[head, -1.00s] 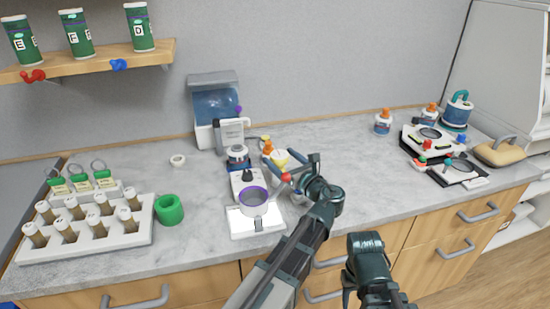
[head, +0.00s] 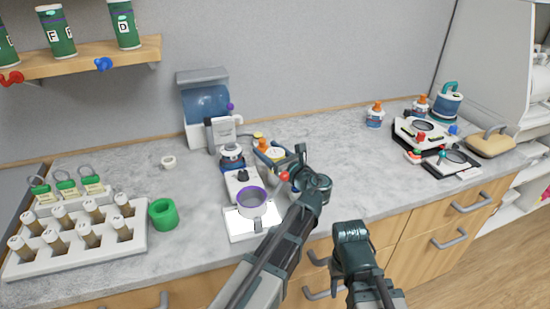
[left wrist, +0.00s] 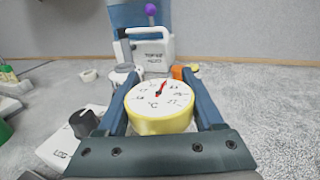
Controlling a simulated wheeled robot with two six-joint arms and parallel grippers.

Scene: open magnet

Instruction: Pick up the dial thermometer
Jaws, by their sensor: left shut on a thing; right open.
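The dial thermometer (left wrist: 160,103) has a round white face with a red pointer, a °C mark and a yellow rim. In the left wrist view it sits between the two blue fingers of my left gripper (left wrist: 163,92), which is shut on it. In the head view the left gripper (head: 279,155) is over the counter, right of the scale, and the thermometer (head: 275,154) shows small and partly covered by it. My right gripper (head: 350,232) is in front of the counter, away from the thermometer; its fingertips are hard to make out.
A white jug (left wrist: 151,49) and a blue dispenser (head: 206,105) stand behind. A vial rack (head: 135,241) and green ring (head: 163,213) are at left. The counter's right-middle is clear.

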